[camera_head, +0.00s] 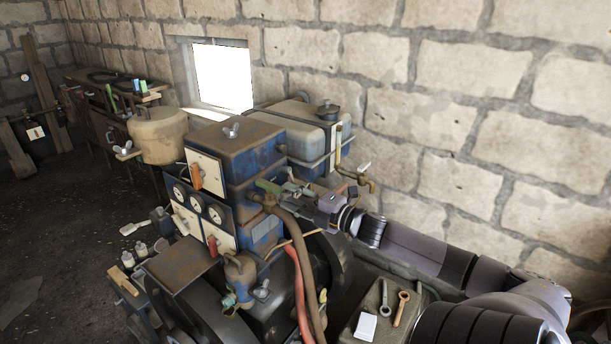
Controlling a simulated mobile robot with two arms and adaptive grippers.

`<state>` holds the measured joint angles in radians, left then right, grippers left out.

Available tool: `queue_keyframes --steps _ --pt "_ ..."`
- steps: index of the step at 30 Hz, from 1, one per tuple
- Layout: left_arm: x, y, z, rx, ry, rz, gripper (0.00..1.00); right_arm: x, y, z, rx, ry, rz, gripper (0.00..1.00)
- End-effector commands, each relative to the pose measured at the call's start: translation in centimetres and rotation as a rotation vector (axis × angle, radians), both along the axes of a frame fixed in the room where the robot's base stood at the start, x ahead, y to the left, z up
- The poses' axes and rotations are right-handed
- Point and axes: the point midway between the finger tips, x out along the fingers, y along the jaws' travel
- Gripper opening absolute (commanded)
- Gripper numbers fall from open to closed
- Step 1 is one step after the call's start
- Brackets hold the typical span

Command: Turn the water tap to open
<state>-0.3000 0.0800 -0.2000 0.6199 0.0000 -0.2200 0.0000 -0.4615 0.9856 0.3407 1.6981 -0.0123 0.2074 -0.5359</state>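The blue engine (240,150) stands in the middle of the view. A tap with a green lever (267,187) sits on its right side, above a brown hose (289,228). A second, brass tap with a pale handle (363,176) is further right, by the blue tank. I cannot tell from the picture which one is the water tap. My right gripper (293,191) reaches in from the right, with its fingertips close to the green lever. Contact and the finger gap are too small to make out. My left gripper is not in view.
A red hose (299,290) runs down beside the brown one. A stand with wrenches (401,308) and a white card is at the lower right. The stone wall (470,120) is behind. Open floor (60,230) lies at left, with a workbench (85,78) beyond.

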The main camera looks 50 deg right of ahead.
Motion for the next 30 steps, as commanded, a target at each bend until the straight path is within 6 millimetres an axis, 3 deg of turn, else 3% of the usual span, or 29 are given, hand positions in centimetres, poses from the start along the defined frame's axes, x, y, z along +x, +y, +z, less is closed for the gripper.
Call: queue_keyframes --steps 4,10,30 --pt "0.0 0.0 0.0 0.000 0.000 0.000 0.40 -2.0 -0.2 -0.1 0.001 0.003 -0.001 0.33" --pt "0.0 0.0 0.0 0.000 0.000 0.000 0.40 -3.5 -0.4 0.0 -0.002 0.001 0.000 0.33" --pt "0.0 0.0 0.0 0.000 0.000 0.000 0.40 -3.7 -0.4 0.0 -0.002 0.000 0.000 0.33"
